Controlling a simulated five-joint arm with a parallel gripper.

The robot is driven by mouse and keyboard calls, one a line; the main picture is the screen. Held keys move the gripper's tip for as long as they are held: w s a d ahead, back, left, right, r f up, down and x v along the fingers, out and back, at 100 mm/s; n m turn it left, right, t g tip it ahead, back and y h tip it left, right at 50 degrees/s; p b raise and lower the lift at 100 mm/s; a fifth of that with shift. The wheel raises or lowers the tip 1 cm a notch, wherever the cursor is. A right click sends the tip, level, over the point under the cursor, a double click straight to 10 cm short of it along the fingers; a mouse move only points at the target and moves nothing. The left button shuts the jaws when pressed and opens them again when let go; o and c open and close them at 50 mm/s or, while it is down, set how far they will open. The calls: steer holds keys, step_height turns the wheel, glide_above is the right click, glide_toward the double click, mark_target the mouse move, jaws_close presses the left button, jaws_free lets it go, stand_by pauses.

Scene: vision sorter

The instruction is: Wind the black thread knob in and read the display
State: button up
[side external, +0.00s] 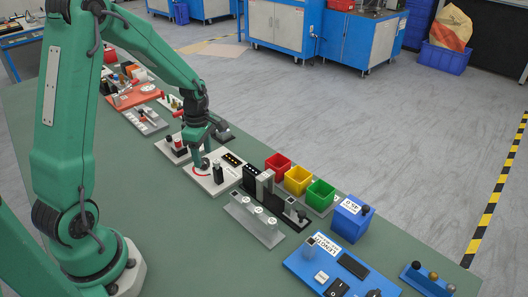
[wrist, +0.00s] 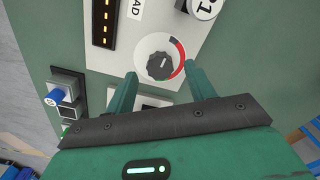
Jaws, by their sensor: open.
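A black ribbed knob with a white pointer mark (wrist: 161,67) sits on a round white dial with a red arc, on a white panel (wrist: 213,48). My gripper (wrist: 160,70) is open, with one fingertip on each side of the dial in the wrist view. It looks empty, and I cannot tell whether it touches the knob. In the side view my gripper (side external: 198,158) is low over the same panel (side external: 212,185). A dark strip of amber lights (wrist: 103,22) is beside the dial. A label ending in "AD" is partly cut off. No readable number shows on a display.
Red (side external: 278,167), yellow (side external: 298,180) and green (side external: 320,193) bins stand to the right. A blue station marked LENGTH (side external: 335,270) lies at front right. The bench between has bare green patches.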

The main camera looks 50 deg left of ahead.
steer(key=shift+f, duration=1.15)
steer(key=c, duration=1)
steer(key=shift+o, duration=0.2)
